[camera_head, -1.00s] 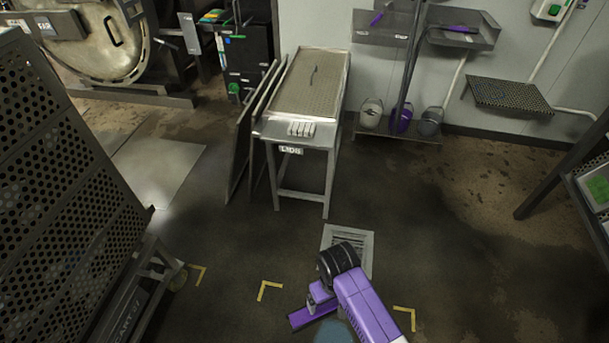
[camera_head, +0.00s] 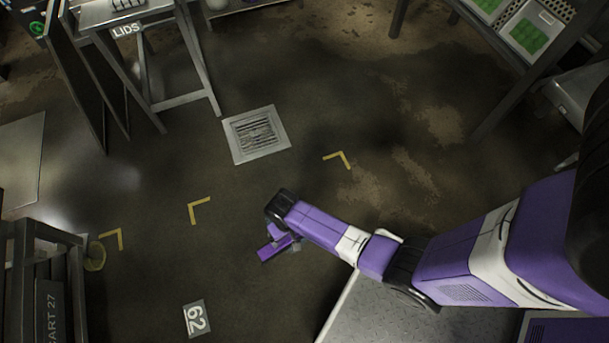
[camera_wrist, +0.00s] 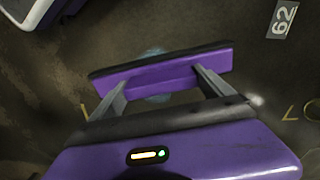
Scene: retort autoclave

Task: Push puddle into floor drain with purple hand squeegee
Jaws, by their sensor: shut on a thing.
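The purple hand squeegee (camera_head: 274,248) is held low near the floor, below and slightly right of the drain in the head view. My gripper (camera_wrist: 158,80) is shut on it, with its two grey fingers against the purple squeegee body (camera_wrist: 165,70) in the wrist view. The puddle shows as a small bluish patch (camera_wrist: 153,52) past the squeegee's dark edge, with more of it between the fingers; the squeegee covers its middle. I cannot make out the puddle in the head view. The floor drain (camera_head: 243,153) is a square metal frame with a slotted grate, apart from the squeegee.
Yellow corner marks (camera_head: 196,208) and a "62" floor label (camera_head: 196,319) lie on the floor. The lids table (camera_head: 185,99) stands upper left of the drain, and a cart (camera_head: 48,235) at the left. The floor between squeegee and drain looks clear.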

